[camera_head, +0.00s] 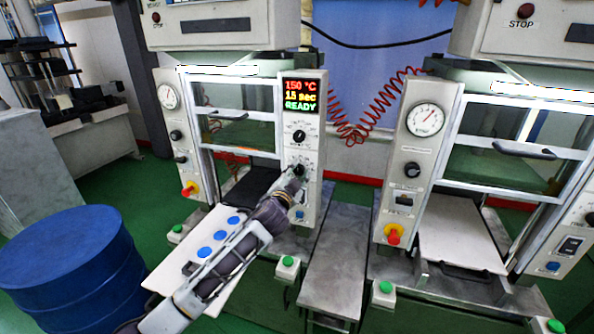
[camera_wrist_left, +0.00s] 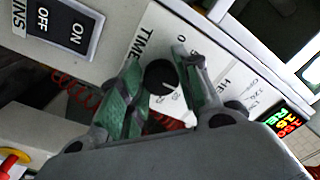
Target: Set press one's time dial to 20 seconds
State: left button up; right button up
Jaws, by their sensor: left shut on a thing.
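Press one (camera_head: 240,110) stands left of centre in the head view. Its display (camera_head: 302,95) reads 150 °C, a seconds value that looks like 15 or 18, and READY. The black time dial (camera_head: 299,170) is low on the panel, partly behind my left gripper (camera_head: 297,177). In the left wrist view the time dial (camera_wrist_left: 160,78) sits between the two green-padded fingers of my left gripper (camera_wrist_left: 158,72), which is shut on it. The TIME label and part of the scale show; some marks are hidden by the fingers. My right gripper is out of view.
A second dial (camera_head: 299,136) sits just above the time dial. A second press (camera_head: 430,150) stands to the right with its own gauge. A blue drum (camera_head: 75,265) is at lower left. A white board (camera_head: 200,262) with blue discs lies under my left arm.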

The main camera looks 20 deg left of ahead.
pick_arm(q)
jog(key=m+p, duration=0.1)
jog(key=m, duration=0.2)
jog(key=shift+r, duration=0.15)
jog(key=shift+m+p, duration=0.7)
jog(key=shift+m, duration=1.1)
jog(key=o, duration=1)
jog(key=shift+o, duration=0.2)
jog(key=shift+s, duration=0.15)
